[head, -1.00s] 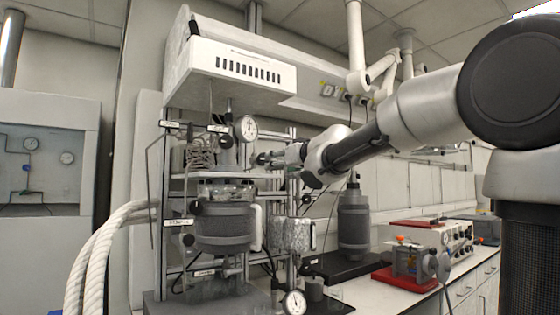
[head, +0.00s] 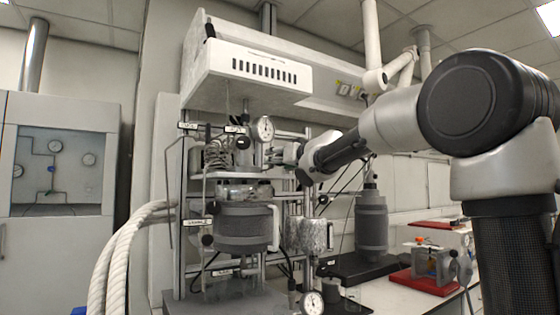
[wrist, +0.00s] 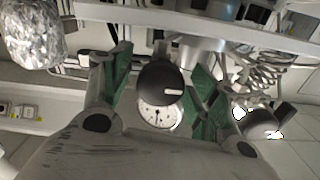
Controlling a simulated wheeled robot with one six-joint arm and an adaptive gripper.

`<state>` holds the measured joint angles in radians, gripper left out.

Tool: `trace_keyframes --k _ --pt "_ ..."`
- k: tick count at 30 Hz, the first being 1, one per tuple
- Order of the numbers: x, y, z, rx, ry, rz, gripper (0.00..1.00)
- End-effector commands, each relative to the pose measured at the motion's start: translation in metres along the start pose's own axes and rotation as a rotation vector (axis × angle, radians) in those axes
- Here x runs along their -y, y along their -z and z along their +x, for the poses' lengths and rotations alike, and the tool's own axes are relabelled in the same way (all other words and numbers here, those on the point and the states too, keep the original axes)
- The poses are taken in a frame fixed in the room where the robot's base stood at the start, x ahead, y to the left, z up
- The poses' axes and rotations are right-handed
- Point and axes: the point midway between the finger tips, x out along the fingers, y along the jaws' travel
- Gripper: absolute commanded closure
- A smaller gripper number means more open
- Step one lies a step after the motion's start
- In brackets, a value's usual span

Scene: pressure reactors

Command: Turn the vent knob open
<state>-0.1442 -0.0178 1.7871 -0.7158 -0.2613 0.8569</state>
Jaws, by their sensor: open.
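A round black knob (wrist: 160,80) with a white mark sits between my gripper's fingers in the wrist view. I take it for the vent knob; no readable label confirms it. A black knob (head: 243,143) also shows beside the gauge in the head view. My gripper (wrist: 157,88) is open, with one green-padded finger on each side of the knob. I cannot tell whether either pad touches it. In the head view my gripper (head: 284,153) reaches in from the right, near the reactor's top; its fingertips are small and unclear there.
A white-faced gauge (wrist: 158,115) is close beside the knob; it also shows in the head view (head: 264,129). A metal coil (head: 216,155) and the reactor vessel (head: 242,228) stand close by. A foil-wrapped vessel (head: 310,234) hangs below my gripper.

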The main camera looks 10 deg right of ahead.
Motion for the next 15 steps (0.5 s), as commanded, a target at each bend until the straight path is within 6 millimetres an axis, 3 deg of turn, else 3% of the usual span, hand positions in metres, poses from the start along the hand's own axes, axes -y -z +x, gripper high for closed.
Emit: trace_keyframes --k 3,10,15 --pt "0.0 -0.0001 -0.0002 0.0 0.0 0.0 0.42" --pt "-0.0001 -0.0002 -0.0003 0.0 0.0 0.0 0.84" --pt "-0.0001 -0.0002 -0.0003 0.001 0.0 -0.003 0.86"
